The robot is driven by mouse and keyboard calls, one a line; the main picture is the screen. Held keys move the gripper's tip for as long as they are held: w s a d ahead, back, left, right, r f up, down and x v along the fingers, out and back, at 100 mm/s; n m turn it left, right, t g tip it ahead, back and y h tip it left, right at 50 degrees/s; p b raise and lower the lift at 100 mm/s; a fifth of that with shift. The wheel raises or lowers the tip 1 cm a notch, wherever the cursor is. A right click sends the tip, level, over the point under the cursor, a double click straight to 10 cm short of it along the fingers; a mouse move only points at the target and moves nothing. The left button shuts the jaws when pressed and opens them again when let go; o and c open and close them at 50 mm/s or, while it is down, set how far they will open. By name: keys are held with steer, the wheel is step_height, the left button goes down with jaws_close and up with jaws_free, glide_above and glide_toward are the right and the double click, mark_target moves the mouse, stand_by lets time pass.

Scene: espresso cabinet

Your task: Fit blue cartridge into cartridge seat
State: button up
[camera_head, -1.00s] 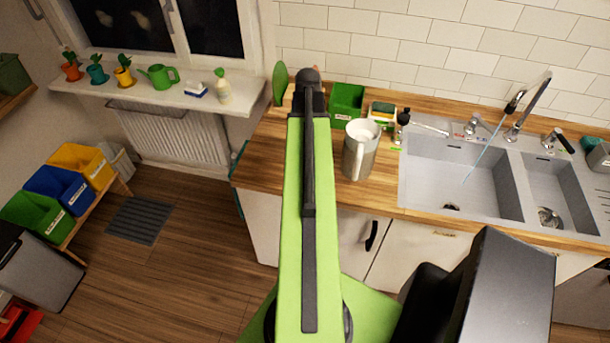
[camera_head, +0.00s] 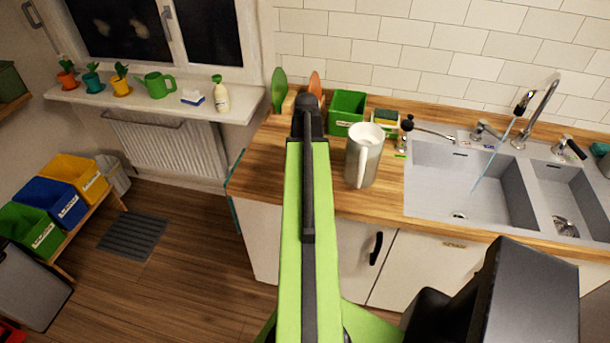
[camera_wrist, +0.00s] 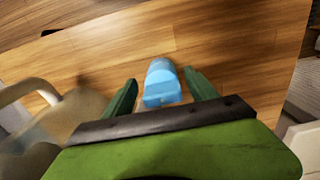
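The blue cartridge (camera_wrist: 162,85) shows in the wrist view as a small, light-blue, rounded block. In the head view my green arm hides the gripper and the cartridge. I cannot make out the cartridge seat in either view.
A grey-white jug (camera_head: 363,155) stands on the wooden counter (camera_head: 262,160), right of my arm. Behind it are a green bin (camera_head: 346,112) and a sponge holder (camera_head: 385,117). The sink (camera_head: 455,185) is further right. Coloured bins (camera_head: 72,175) stand at far left.

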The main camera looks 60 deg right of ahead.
jaws_close()
steer(key=shift+r, duration=0.15)
